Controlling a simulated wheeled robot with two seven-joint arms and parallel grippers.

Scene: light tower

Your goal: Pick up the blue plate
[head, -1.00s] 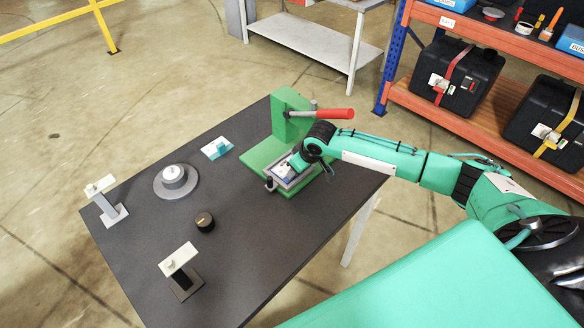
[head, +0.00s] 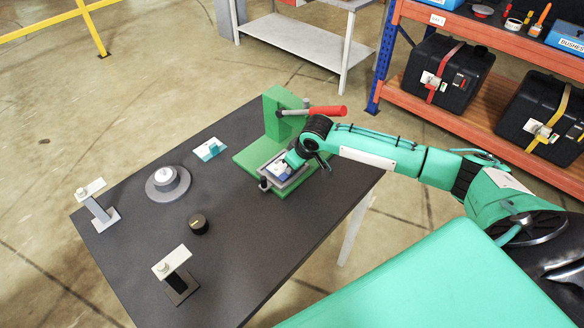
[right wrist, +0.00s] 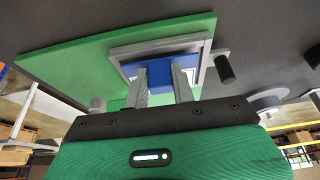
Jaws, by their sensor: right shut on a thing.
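The blue plate (head: 284,172) is at the grey square frame (head: 266,180) on the base of the green press, with a white piece by it. In the right wrist view the blue plate (right wrist: 158,71) lies within the grey frame (right wrist: 122,54), at my fingertips. My right gripper (head: 283,167) reaches in from the right and points down at the plate. In its wrist view its two grey fingers (right wrist: 161,77) are closed on the plate, which hides part of the contact. My left gripper is not in view.
The green press (head: 281,115) with its red handle (head: 328,111) stands just behind my gripper.

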